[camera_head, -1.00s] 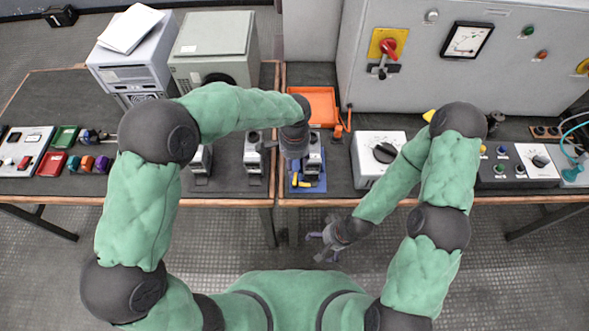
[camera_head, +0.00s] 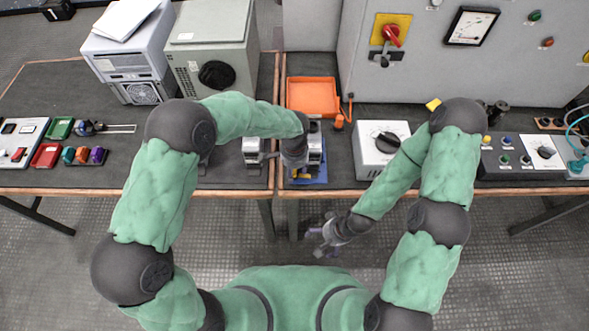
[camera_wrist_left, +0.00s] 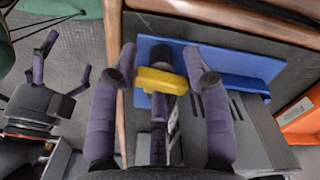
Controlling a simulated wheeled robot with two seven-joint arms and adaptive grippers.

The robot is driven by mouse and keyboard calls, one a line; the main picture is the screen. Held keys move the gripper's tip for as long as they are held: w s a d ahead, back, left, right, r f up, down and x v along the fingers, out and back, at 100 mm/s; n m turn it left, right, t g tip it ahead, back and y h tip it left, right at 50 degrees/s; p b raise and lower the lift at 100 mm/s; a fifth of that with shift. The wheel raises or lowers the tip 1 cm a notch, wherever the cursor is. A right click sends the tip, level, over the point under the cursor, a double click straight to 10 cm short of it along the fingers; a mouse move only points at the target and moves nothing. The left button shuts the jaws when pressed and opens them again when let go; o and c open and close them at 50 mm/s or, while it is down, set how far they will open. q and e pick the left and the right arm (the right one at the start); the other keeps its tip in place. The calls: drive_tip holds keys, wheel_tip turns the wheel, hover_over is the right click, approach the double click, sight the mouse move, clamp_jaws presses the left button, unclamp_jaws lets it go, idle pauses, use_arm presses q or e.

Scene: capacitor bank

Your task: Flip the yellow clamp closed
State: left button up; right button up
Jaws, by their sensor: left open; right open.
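The yellow clamp handle (camera_wrist_left: 162,80) lies across the space between the fingers of my left gripper (camera_wrist_left: 160,66) in the left wrist view. The left gripper is open, with one finger on each side of the handle; I cannot tell whether either touches it. In the head view, the left gripper (camera_head: 296,164) hangs over the clamp's device and hides most of it, with a little yellow showing below. The device sits on a blue plate (camera_wrist_left: 235,62). My right gripper (camera_head: 325,240) is open and empty in front of the table edge, and shows at the left of the wrist view.
An orange tray (camera_head: 312,97) lies behind the device. A white box with a black dial (camera_head: 381,150) stands to its right, and a similar grey device (camera_head: 253,150) to its left. The wooden table edge (camera_head: 230,193) runs close in front.

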use_arm(q)
drive_tip(key=shift+r, duration=0.1)
clamp_jaws()
drive_tip(key=shift+w, duration=0.1)
drive_tip(key=shift+w+r+n, duration=0.15)
drive_tip(key=shift+r+n, duration=0.05)
drive_tip(key=shift+n, duration=0.7)
unclamp_jaws()
drive_tip(key=shift+w, duration=0.1)
drive_tip(key=shift+f, duration=0.1)
drive_tip(key=shift+s+f, duration=0.2)
drive_tip(key=shift+s, duration=0.1)
